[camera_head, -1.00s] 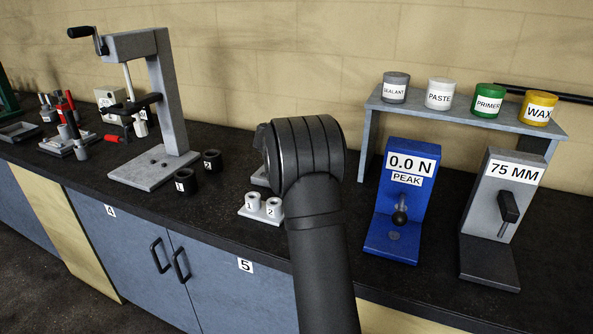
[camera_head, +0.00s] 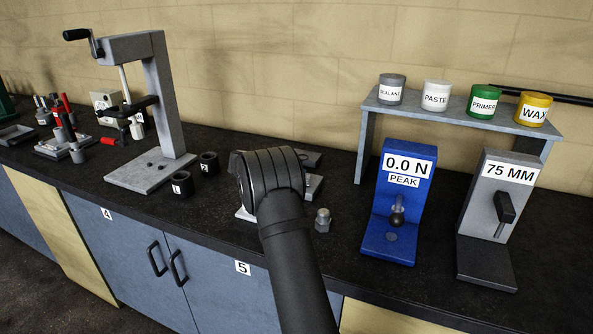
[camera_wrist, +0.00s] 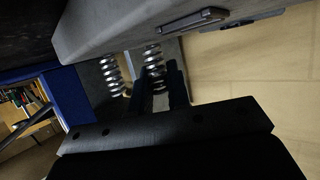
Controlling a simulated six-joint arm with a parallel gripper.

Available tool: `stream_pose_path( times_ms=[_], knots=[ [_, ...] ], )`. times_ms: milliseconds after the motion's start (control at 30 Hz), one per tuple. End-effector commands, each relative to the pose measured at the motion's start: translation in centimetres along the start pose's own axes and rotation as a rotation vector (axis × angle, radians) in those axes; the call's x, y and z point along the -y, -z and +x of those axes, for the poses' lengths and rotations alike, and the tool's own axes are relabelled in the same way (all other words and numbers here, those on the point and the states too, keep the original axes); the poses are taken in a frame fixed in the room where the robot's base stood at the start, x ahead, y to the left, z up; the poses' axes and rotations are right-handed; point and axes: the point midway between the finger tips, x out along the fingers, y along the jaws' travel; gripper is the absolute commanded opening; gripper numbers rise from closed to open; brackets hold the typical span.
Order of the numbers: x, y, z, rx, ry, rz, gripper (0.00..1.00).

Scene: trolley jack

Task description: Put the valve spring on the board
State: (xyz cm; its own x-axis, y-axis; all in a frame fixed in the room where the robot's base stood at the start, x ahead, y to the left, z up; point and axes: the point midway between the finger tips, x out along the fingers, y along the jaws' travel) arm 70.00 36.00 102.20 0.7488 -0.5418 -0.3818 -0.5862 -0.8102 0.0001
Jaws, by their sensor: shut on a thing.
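In the wrist view, my gripper (camera_wrist: 155,88) is shut on a silver coil spring (camera_wrist: 153,68) between its two dark fingers. A second similar coil spring (camera_wrist: 110,75) is just left of it, outside the fingers. A grey plate (camera_wrist: 176,58) shows behind the springs. I cannot tell if the held spring touches it. In the head view my arm hides the gripper and the held spring. A grey piece (camera_head: 314,186) and a grey plate edge (camera_head: 308,158) show beside the arm; I cannot tell which is the board.
A small metal hex-shaped part (camera_head: 322,220) stands right of my arm. The blue force gauge stand (camera_head: 400,205) and grey 75 MM stand (camera_head: 490,220) are farther right. Black cups (camera_head: 181,184) and the press (camera_head: 165,110) are left. A large grey block (camera_wrist: 120,28) crosses the wrist view's top.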

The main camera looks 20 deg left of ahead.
Motion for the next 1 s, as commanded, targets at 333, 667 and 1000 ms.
stream_pose_path(
  times_ms=[333, 667, 1000],
  knots=[
    [0.0, -0.3, 0.1, 0.0, 0.0, 0.0, 0.34],
    [0.0, -0.1, 0.1, 0.0, 0.0, 0.0, 0.38],
    [0.1, 0.0, -5.4, 0.001, 0.003, -0.001, 0.38]
  ],
)
